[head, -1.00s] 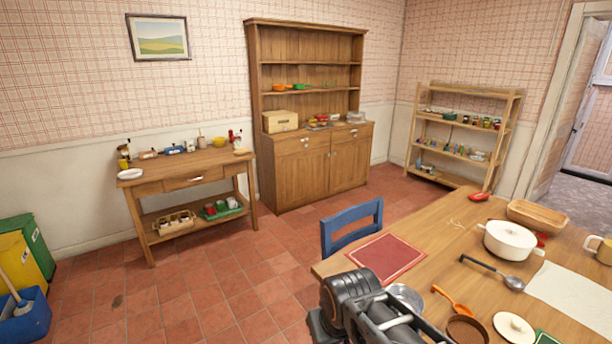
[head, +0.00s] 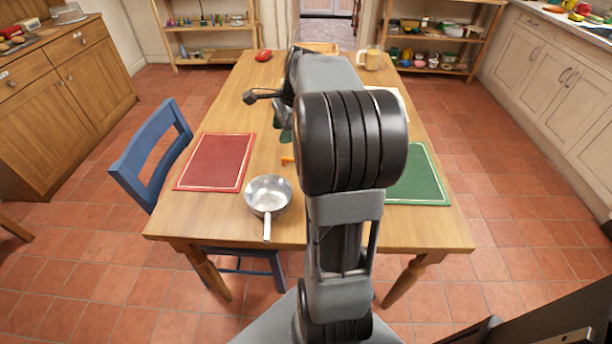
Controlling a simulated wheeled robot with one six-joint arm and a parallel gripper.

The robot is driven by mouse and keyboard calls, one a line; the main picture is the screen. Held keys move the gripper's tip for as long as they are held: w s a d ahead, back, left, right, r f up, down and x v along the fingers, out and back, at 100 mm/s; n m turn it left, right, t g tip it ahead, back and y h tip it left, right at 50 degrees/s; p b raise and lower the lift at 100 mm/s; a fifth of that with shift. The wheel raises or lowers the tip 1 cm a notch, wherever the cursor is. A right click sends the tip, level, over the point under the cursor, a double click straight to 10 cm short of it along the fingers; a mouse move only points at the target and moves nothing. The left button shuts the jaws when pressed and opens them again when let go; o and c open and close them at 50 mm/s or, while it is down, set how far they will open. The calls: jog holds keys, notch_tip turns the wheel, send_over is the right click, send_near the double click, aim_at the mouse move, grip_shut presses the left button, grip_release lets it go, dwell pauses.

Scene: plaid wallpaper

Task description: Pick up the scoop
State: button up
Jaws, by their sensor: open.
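A small orange piece (head: 287,158) shows on the wooden table just left of my arm. It looks like part of the orange scoop-shaped utensil seen earlier. The rest of it is hidden behind my arm. My arm reaches forward over the table, and its end points down. My gripper (head: 283,122) shows only in part at the left edge of the arm, beyond the orange piece in the picture. It is open. Whether anything lies between its fingers is hidden.
A metal saucepan (head: 268,194) stands at the table's (head: 225,222) near edge, beside a red placemat (head: 215,162). A green placemat (head: 420,175) lies right of my arm. A mug (head: 371,60) stands at the far end. A blue chair (head: 150,145) is at the left.

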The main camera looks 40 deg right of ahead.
jog(key=d+f+m+b, duration=0.2)
jog(key=d+f+m, duration=0.2)
jog(key=d+m, duration=0.3)
jog(key=b, duration=0.2)
send_over(291, 158)
jog(key=s+d, duration=0.2)
jog(key=shift+n+t+y, duration=0.3)
jog(key=shift+n+y, duration=0.1)
jog(key=f, duration=0.7)
jog(key=shift+w+a+f, duration=0.2)
jog(key=shift+a, duration=0.05)
jog(key=shift+b+x, duration=0.65)
jog(key=shift+x, duration=2.3)
grip_shut()
